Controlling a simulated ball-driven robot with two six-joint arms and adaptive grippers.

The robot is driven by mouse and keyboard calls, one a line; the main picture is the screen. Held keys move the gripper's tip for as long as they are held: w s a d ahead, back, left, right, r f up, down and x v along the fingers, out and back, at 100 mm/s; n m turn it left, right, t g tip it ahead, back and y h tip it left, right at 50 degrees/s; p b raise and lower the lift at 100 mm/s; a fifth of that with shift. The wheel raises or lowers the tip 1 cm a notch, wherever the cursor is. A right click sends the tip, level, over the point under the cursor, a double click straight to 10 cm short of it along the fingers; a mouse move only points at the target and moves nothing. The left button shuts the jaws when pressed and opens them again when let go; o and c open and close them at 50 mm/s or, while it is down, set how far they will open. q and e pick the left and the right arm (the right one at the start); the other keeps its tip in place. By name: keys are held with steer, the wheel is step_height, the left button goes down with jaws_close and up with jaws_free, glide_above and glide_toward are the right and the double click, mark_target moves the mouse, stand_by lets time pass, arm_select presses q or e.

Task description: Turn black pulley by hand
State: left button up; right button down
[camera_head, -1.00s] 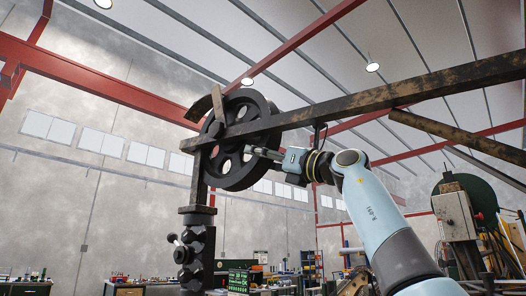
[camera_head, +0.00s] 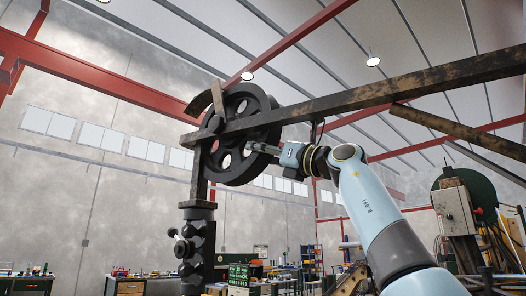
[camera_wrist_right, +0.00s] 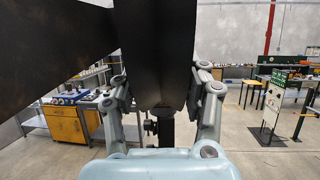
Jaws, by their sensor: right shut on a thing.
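The black pulley (camera_head: 262,100) is a large dark wheel with round holes, mounted upright at the left end of a worn dark beam (camera_head: 390,93). My right gripper (camera_head: 254,147) reaches it from the right, below the beam. In the right wrist view, my right gripper (camera_wrist_right: 162,86) has a finger on each side of the dark pulley (camera_wrist_right: 160,40) and is shut on it. The beam partly covers the pulley in the head view. The exact contact of the fingertips is hard to see. My left gripper is not in view.
A dark post (camera_head: 199,235) with a side knob stands under the pulley. A curved dark guard piece (camera_head: 203,103) sits at the pulley's upper left. A grey control box (camera_head: 455,211) and a green round machine part are at the right. Workbenches stand far behind.

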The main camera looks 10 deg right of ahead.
steer(key=shift+s+d+r+g+h+p, duration=0.15)
steer(key=shift+r+g+h+p, duration=0.2)
steer(key=shift+p, duration=0.6)
steer(key=shift+s+d+r+g+h+p, duration=0.15)
steer(key=shift+r+p, duration=0.3)
steer(key=shift+p, duration=0.5)
steer(key=shift+f, duration=0.15)
steer(key=c, duration=0.6)
jaws_free()
steer(key=shift+c, duration=0.2)
steer(key=shift+s+d+f, duration=0.1)
steer(key=shift+s+d, duration=0.05)
steer(key=v, duration=0.7)
